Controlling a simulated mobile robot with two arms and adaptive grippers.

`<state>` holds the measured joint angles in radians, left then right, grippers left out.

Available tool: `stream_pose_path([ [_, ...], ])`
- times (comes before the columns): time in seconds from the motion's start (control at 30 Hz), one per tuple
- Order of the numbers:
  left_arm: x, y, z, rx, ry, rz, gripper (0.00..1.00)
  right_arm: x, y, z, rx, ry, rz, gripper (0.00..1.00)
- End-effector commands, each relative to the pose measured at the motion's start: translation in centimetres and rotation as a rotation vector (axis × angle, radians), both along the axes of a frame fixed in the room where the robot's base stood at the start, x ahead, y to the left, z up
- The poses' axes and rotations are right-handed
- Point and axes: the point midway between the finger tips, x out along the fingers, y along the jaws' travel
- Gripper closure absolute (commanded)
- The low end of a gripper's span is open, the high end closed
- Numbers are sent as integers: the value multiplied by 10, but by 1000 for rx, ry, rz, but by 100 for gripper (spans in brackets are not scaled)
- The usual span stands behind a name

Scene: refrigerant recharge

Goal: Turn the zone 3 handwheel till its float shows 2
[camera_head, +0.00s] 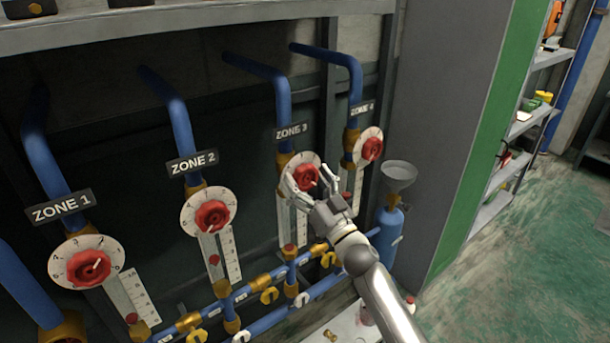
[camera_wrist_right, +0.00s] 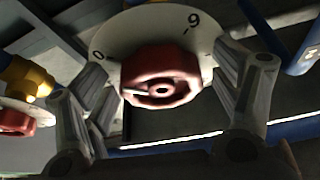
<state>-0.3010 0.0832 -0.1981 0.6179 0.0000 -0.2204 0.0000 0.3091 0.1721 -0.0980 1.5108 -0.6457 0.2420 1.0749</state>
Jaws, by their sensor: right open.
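The zone 3 handwheel (camera_head: 304,177) is red and sits on a white numbered dial (camera_head: 289,181) under the ZONE 3 sign (camera_head: 292,131). My right gripper (camera_head: 312,184) is at this handwheel, its fingers open. In the right wrist view the red handwheel (camera_wrist_right: 160,77) lies between the spread fingers of my right gripper (camera_wrist_right: 160,95), with a gap visible on each side. The zone 3 float (camera_head: 289,247) is a red spot low on the white scale below the dial; its reading is too small to tell. My left gripper is not in view.
The zone 2 handwheel (camera_head: 212,215) is to the left and the zone 4 handwheel (camera_head: 372,149) close on the right. Blue pipes run above and below. A blue cylinder (camera_head: 388,225) with a grey funnel (camera_head: 399,172) stands right of my right arm, before a grey cabinet side (camera_head: 440,120).

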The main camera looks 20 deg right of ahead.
Motion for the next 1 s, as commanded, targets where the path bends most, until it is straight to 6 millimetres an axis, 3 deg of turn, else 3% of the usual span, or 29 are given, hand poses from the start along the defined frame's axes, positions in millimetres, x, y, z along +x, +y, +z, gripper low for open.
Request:
stream_pose_path([
  [0.33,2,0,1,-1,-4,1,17,4,1,1,-1,-1,1,17],
  [0.7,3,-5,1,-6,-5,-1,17,3,1,1,-1,0,0,63],
  [1.0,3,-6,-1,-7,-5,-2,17,4,1,0,-43,-15,1,63],
])
